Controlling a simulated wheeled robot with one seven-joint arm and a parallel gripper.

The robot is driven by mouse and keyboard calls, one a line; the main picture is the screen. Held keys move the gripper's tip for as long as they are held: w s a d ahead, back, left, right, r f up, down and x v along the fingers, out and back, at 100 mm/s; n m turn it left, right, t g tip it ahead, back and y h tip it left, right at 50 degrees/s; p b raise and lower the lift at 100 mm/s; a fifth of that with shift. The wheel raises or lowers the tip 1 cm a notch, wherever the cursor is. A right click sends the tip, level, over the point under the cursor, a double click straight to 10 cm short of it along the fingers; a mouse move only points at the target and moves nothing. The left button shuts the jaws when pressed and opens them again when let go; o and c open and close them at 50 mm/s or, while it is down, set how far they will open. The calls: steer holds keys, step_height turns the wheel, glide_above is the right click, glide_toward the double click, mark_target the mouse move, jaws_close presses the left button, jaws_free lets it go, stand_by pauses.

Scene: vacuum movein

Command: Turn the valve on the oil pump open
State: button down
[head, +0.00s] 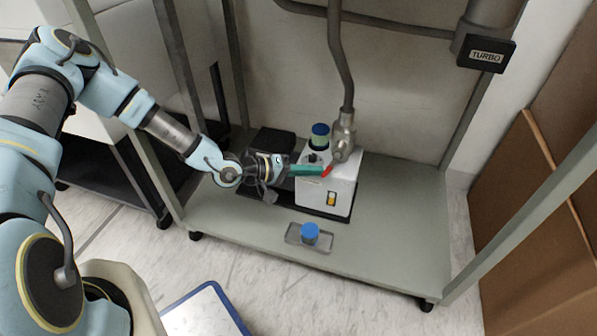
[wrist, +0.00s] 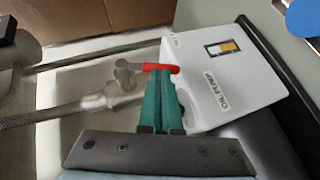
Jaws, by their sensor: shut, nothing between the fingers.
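The oil pump (head: 331,190) is a white box with a black base on the low shelf. Its label and yellow-and-black switch show in the wrist view, on the white housing (wrist: 222,88). A red valve handle (wrist: 160,68) sits on a metal fitting (wrist: 124,78) at the pump's hose; it also shows in the head view (head: 328,170). My gripper (wrist: 162,78) has green fingers that are shut with nothing between them. Its fingertips are right at the red handle, seeming to touch it; exact contact is hard to tell. The gripper also shows in the head view (head: 318,170).
A grey shelf (head: 400,235) on wheels holds the pump, framed by posts. A blue-capped container (head: 310,233) stands in a clear tray in front. A grey hose (head: 340,60) rises from the fitting. A TURBO box (head: 486,54) hangs upper right. The shelf's right side is clear.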

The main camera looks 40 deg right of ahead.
steer(key=shift+s+d+f, duration=0.1)
steer(key=shift+d, duration=0.2)
steer(key=shift+f, duration=0.1)
steer(key=b, duration=0.2)
steer(key=f+h+b, duration=0.1)
steer(key=b, duration=0.1)
steer(key=shift+s+d+f+n+g, duration=0.15)
steer(key=shift+s+n+g, duration=0.05)
steer(key=shift+n+g, duration=0.1)
steer(key=s+h+b, duration=0.1)
steer(key=b, duration=0.1)
steer(key=shift+s+d+n+g+b, duration=0.1)
steer(key=shift+d+n+g+b, duration=0.2)
steer(key=shift+d+n, duration=0.1)
steer(key=shift+a, duration=0.1)
